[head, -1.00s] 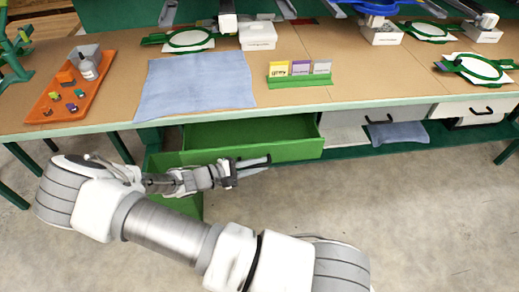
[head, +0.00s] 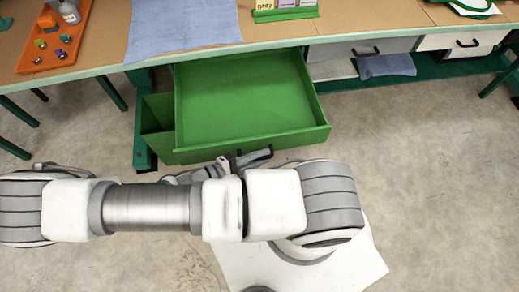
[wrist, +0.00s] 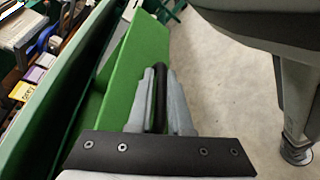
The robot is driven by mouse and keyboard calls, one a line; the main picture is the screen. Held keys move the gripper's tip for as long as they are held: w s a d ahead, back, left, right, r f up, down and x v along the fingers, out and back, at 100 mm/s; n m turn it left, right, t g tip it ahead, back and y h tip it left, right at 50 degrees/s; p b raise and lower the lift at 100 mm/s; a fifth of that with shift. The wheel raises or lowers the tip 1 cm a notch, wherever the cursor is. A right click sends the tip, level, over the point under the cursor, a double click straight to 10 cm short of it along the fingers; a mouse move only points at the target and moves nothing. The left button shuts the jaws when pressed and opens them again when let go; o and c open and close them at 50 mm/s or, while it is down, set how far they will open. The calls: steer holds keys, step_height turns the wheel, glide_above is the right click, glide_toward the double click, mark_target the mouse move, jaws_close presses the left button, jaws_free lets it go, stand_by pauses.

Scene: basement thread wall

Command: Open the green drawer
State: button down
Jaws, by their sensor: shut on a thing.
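The green drawer (head: 243,95) is pulled well out from under the workbench in the head view, and its inside looks empty. Its front panel also shows in the wrist view (wrist: 138,62). A dark handle (wrist: 159,95) sits on the drawer front. My gripper (wrist: 160,92) is shut on this handle, one finger on each side of it. In the head view my gripper (head: 245,160) is at the drawer front, partly hidden behind my own arm.
The bench top holds a blue cloth (head: 180,25), an orange tray (head: 52,50) with small items, and a card holder (head: 286,13). The floor (head: 430,150) at right is clear.

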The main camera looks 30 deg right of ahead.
steer(key=shift+a+f, duration=0.1)
steer(key=shift+f, duration=0.1)
steer(key=c, duration=1.1)
jaws_free()
steer(key=shift+o, duration=1.1)
steer(key=shift+r, duration=0.1)
steer(key=p+v, duration=0.1)
steer(key=v, duration=1.6)
steer(key=shift+r+p, duration=0.15)
steer(key=shift+p, duration=0.2)
steer(key=shift+w+a+r, duration=0.1)
steer(key=shift+a, duration=0.05)
